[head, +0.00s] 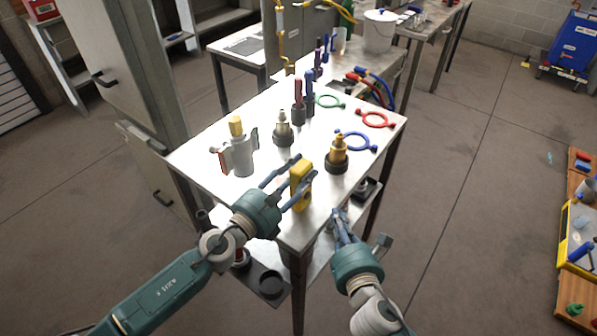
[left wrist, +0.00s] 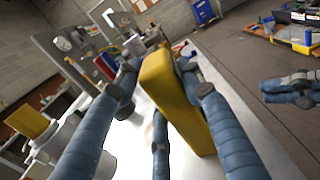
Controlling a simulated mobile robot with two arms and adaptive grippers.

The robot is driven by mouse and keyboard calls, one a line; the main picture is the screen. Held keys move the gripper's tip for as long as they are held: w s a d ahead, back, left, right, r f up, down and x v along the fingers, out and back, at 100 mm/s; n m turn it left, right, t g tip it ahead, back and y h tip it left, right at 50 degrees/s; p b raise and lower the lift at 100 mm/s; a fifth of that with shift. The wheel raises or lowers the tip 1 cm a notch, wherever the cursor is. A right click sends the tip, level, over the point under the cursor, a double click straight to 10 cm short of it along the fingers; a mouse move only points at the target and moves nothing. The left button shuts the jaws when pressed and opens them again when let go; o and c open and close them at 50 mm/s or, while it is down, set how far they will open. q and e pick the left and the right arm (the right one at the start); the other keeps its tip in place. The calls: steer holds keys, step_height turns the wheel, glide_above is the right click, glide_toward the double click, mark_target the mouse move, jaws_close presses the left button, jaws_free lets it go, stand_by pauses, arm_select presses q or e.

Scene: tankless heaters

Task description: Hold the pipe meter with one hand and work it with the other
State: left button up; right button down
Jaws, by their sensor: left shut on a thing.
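The pipe meter (head: 300,186) appears as a yellow, block-shaped device near the front edge of the metal table. My left gripper (head: 302,173) is shut on it, with fingers on both sides. In the left wrist view the yellow meter (left wrist: 176,95) stands tilted between the blue-grey fingers; its face is turned away. My right gripper (head: 340,213) is apart from the meter, lower and to the right, by the table's front right edge. It also shows at the right of the left wrist view (left wrist: 285,88). Its fingers look close together, but their opening is unclear.
On the metal table (head: 205,160) stand a grey fitting with a yellow top (head: 240,155), a silver fitting (head: 283,130) and a brass fitting (head: 338,155). Green, red (head: 375,119) and blue rings lie behind. A lower shelf holds dark parts.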

arm_select(q)
steer(key=o, duration=1.4)
